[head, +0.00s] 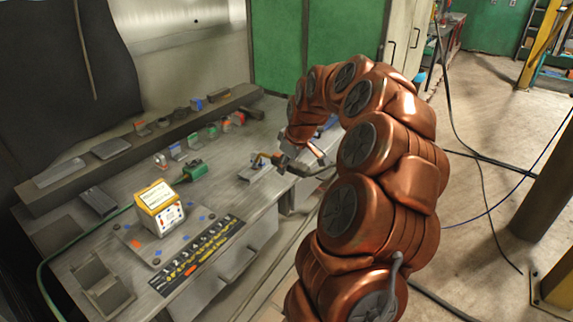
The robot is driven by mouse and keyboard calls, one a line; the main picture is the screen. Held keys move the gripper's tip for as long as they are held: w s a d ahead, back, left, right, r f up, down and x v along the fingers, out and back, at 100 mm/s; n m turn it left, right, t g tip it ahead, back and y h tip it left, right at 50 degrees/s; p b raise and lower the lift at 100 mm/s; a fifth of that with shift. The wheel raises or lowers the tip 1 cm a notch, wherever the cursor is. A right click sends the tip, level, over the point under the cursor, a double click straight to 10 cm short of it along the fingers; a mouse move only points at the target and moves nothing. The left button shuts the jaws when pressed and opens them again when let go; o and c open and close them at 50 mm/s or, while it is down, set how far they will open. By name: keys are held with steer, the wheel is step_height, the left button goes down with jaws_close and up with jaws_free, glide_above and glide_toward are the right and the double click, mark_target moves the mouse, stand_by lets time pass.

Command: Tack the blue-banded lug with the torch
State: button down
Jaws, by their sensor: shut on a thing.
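My gripper (286,160) is at the front right part of the bench, small in the view and partly hidden by my own arm. It is shut on the torch (262,157), whose orange-brown neck points left and whose dark body runs off to the right. The torch tip is over or close to a small grey plate (250,174) near the bench's front edge; I cannot tell whether it touches anything. A small piece with blue on it (176,150) stands in a row on the bench, left of the torch. I cannot tell for sure which piece is the blue-banded lug.
A yellow and white box (160,208) stands on a plate at the front left, behind a dark labelled strip (200,254). A green tool (194,171) lies mid-bench. Several small coloured pieces line the dark raised ledge (75,177) at the back. Open floor lies right of my arm.

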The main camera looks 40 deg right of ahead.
steer(key=shift+w+d+p+v, duration=0.1)
steer(key=shift+w+p+v, duration=0.1)
steer(key=shift+v, duration=1.9)
steer(key=shift+w+d+p+v, duration=0.15)
steer(key=shift+w+v, duration=0.1)
steer(key=shift+v, duration=1.85)
steer(key=shift+a+r, duration=0.1)
steer(key=shift+r, duration=0.1)
